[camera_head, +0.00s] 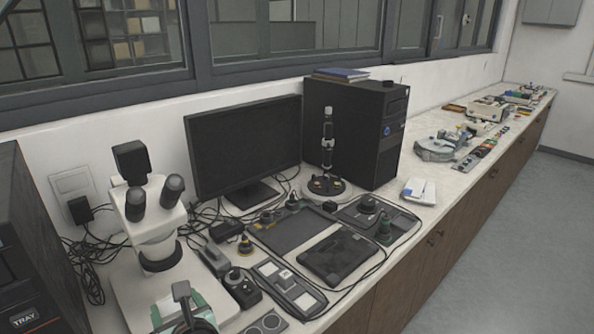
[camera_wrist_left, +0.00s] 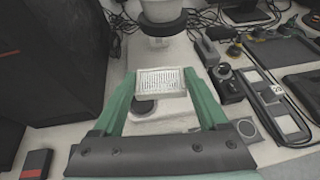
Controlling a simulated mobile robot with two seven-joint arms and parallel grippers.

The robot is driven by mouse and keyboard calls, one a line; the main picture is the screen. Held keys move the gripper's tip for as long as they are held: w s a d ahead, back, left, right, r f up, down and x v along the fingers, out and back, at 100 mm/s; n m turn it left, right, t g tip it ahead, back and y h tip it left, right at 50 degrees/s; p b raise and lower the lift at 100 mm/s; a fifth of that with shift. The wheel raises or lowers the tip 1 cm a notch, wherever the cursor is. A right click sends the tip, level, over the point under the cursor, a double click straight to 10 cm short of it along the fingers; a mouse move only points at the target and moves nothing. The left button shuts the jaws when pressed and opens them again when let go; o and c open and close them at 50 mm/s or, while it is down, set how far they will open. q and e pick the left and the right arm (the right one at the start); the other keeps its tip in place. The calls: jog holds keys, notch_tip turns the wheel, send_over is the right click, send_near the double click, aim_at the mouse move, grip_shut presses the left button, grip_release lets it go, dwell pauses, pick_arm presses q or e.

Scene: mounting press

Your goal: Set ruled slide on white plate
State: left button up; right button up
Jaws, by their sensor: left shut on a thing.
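My left gripper (camera_wrist_left: 160,86) is shut on the ruled slide (camera_wrist_left: 161,82), a small pale rectangle with fine dark lines, held between its two green fingertips. My right gripper is not in view.
The white microscope (camera_head: 150,215) rises just behind the gripper. A dark box marked TRAY (camera_head: 30,260) stands at the left. Control units and cables crowd the bench right of the plate. A monitor (camera_head: 245,150) and black computer tower (camera_head: 355,130) stand behind.

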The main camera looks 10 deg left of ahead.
pick_arm(q)
jog(key=w+d+r+m+t+h, duration=0.1)
jog(key=d+r+m+h, duration=0.2)
jog(key=r, duration=0.3)
jog(key=w+d+r+m+t+h, duration=0.1)
jog(key=d+r+m+t+h, duration=0.1)
jog(key=d+r+m+h, duration=0.2)
notch_tip(320, 180, up, 3)
jog(key=shift+w+r+m+t+h, duration=0.15)
jog(key=shift+w+m+t+h, duration=0.2)
jog(key=shift+m+h, duration=0.5)
jog(key=shift+d, duration=0.15)
